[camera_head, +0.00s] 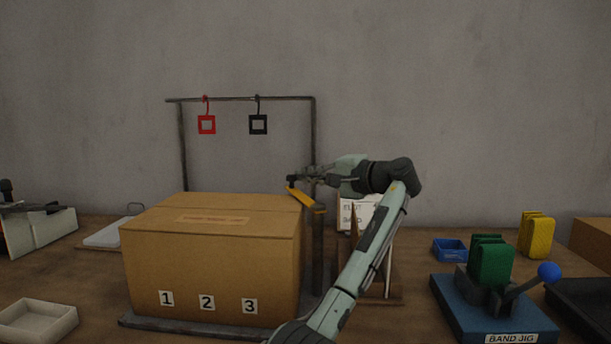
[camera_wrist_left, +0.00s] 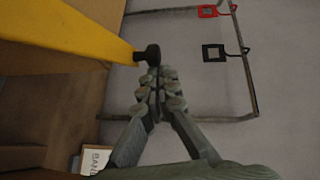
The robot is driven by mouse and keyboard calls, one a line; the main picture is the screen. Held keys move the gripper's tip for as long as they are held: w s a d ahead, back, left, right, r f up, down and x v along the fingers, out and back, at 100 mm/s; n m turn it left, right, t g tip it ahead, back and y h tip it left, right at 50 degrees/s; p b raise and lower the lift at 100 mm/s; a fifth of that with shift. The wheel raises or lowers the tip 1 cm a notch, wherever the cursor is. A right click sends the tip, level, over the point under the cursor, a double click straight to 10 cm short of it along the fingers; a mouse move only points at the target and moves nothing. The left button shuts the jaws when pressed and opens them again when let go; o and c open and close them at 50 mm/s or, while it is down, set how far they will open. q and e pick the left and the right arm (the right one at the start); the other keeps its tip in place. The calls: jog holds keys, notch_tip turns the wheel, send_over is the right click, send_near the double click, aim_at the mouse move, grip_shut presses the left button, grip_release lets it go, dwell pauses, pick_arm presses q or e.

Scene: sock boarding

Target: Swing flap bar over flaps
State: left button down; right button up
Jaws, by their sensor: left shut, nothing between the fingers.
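The brown carton (camera_head: 210,262) stands on a dark base, and its top flaps (camera_head: 225,203) look folded flat. The yellow flap bar (camera_head: 301,198) sits at the carton's right edge, by a dark post (camera_head: 319,250). Its black end knob (camera_head: 291,181) points up and left. In the left wrist view the bar (camera_wrist_left: 85,32) crosses the upper left, with the knob (camera_wrist_left: 148,55) at its end. My left gripper (camera_head: 302,180) is shut and empty right beside the knob; I cannot tell whether they touch. Its fingertips (camera_wrist_left: 157,78) lie just below the knob in the wrist view. My right gripper is not in view.
A dark rack (camera_head: 240,98) with red (camera_head: 207,125) and black (camera_head: 258,125) hanging tags stands behind the carton. A small sign (camera_head: 358,213) is behind my arm. The blue band jig (camera_head: 490,310) is at the right. A pale tray (camera_head: 38,320) lies front left.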

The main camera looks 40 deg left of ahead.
pick_arm(q)
jog(key=s+d+r, duration=0.1)
jog(key=d, duration=1)
jog(key=shift+d+r, duration=0.25)
